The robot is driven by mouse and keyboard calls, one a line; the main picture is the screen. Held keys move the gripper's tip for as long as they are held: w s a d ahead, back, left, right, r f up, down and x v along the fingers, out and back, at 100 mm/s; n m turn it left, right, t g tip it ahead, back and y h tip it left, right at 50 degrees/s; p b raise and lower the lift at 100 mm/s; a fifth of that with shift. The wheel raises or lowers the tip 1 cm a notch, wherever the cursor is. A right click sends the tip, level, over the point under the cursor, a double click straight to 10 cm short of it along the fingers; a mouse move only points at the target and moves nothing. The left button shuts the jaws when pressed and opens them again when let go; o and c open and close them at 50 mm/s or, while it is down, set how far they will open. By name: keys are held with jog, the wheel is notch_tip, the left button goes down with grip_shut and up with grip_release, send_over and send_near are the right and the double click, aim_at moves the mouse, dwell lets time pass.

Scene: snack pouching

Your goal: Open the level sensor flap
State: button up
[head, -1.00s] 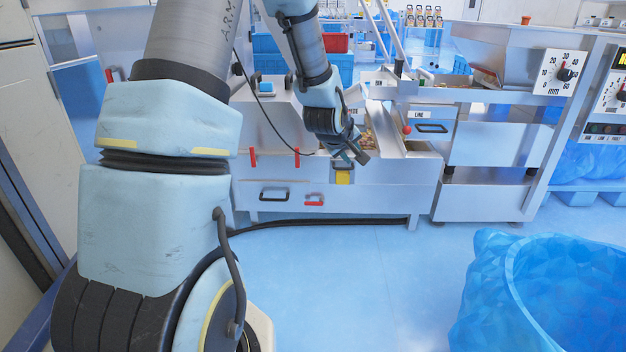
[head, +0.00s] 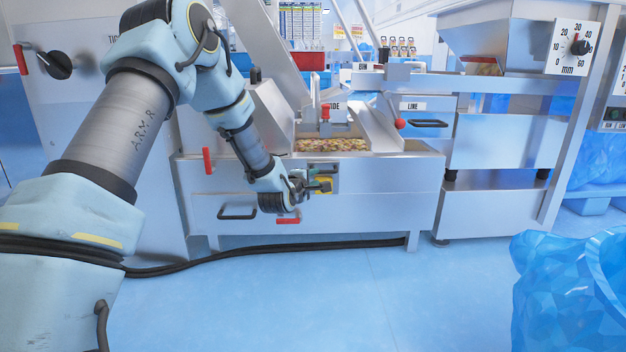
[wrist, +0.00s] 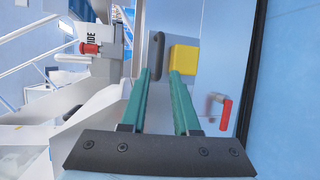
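On the front wall of the steel trough is a small grey plate (head: 334,170) with a dark bar handle and a yellow block (head: 324,185); I take this to be the level sensor flap. It looks closed, flat against the wall. In the wrist view the dark handle (wrist: 157,50) lies beyond the gap between my fingertips, and the yellow block (wrist: 184,59) is just beyond the right finger. My gripper (wrist: 159,74) has its two teal fingers apart with nothing gripped. In the head view my gripper (head: 312,187) is right at the plate and partly hides it. Contact cannot be told.
The trough (head: 390,172) holds small multicoloured pieces (head: 330,145). A red-handled latch (head: 207,161), a black drawer handle (head: 238,213) and a red handle (head: 288,219) are nearby. A blue bag-lined bin (head: 560,290) stands front right. The floor (head: 330,300) ahead is clear.

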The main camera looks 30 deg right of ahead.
aim_at(324, 172)
jog(key=b+x, duration=0.4)
jog(key=x, duration=0.5)
jog(key=shift+w+f, duration=0.15)
jog(key=shift+f, duration=0.05)
jog(key=shift+w+d, duration=0.3)
jog(key=shift+d, duration=0.15)
grip_shut()
dwell(0.7)
